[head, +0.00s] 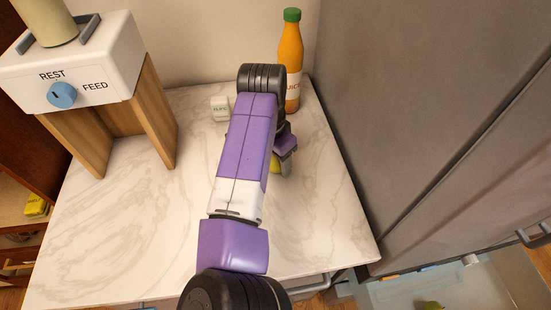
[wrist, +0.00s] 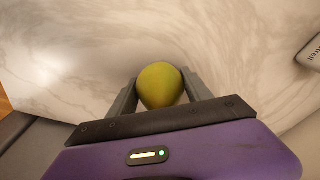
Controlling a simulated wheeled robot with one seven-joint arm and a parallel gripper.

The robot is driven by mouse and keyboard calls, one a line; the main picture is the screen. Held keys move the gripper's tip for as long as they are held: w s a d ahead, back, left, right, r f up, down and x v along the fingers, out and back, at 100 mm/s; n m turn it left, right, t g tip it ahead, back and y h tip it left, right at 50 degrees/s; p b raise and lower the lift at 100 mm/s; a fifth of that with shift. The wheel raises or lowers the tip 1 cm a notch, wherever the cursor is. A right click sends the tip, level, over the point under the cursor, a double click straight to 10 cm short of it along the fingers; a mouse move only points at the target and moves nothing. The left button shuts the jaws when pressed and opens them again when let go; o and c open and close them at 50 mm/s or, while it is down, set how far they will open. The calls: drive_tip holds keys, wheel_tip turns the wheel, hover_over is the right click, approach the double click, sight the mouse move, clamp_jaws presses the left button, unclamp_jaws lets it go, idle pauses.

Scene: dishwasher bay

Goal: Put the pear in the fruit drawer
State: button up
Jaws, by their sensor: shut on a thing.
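My gripper (wrist: 161,77) is shut on the yellow-green pear (wrist: 160,92), with one finger on each side of it in the wrist view. In the head view my gripper (head: 284,160) is over the right part of the marble counter, and only a sliver of the pear (head: 275,165) shows past my arm. The frames do not clearly show whether the pear touches the counter. An open pale drawer (head: 495,283), which looks like the fruit drawer, is at the bottom right, partly cut off. A green fruit (head: 430,305) lies in it.
An orange juice bottle (head: 291,65) and a small white block (head: 220,108) stand at the counter's back. A white REST/FEED machine (head: 90,65) on wooden legs is at left. A tall grey appliance (head: 430,120) borders the right. The front left of the counter (head: 120,230) is clear.

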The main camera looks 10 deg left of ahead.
drive_tip(key=shift+r, duration=0.1)
wheel_tip(320, 180, up, 20)
drive_tip(key=b, duration=0.1)
idle(0.4)
drive_tip(key=shift+s, duration=0.1)
